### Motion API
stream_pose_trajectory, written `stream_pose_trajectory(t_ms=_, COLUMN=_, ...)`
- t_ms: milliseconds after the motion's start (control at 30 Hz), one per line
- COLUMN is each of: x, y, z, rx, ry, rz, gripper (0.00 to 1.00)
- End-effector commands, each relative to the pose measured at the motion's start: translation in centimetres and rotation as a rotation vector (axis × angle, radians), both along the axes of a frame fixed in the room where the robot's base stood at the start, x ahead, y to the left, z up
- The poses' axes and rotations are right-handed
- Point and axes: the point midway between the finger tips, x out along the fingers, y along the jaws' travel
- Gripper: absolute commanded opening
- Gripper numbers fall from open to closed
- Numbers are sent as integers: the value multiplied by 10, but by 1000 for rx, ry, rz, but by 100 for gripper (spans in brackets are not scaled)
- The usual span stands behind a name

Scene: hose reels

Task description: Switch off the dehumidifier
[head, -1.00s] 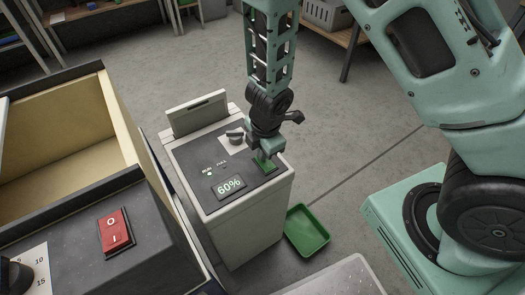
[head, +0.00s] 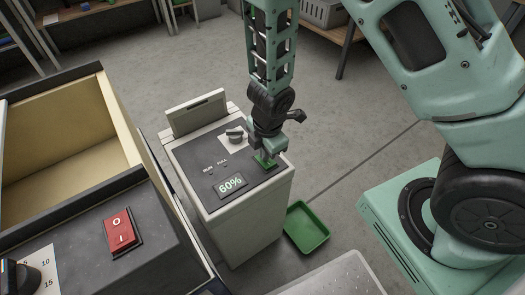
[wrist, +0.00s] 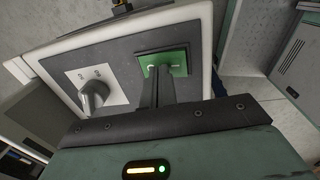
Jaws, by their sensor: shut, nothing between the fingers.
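The dehumidifier (head: 235,220) is a white box with a dark top panel.
A machine with a red rocker switch (head: 122,232) and an open tan-lined box (head: 60,140) stand close on the left. A green tray (head: 307,228) lies on the floor right of the dehumidifier. Shelving is at the back. Open floor lies behind and to the right.

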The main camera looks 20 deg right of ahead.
Motion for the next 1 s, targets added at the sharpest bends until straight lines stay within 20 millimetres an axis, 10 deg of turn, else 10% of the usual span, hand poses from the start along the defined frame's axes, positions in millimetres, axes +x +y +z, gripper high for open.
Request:
stream_pose_trajectory(t_ms=467, x=-3, y=0, z=4, rx=0, ry=-1, rz=0, gripper=0)
stream_pose_trajectory(t_ms=1000, x=3, y=6, z=70, rx=1, ry=0, rz=-5, gripper=0)
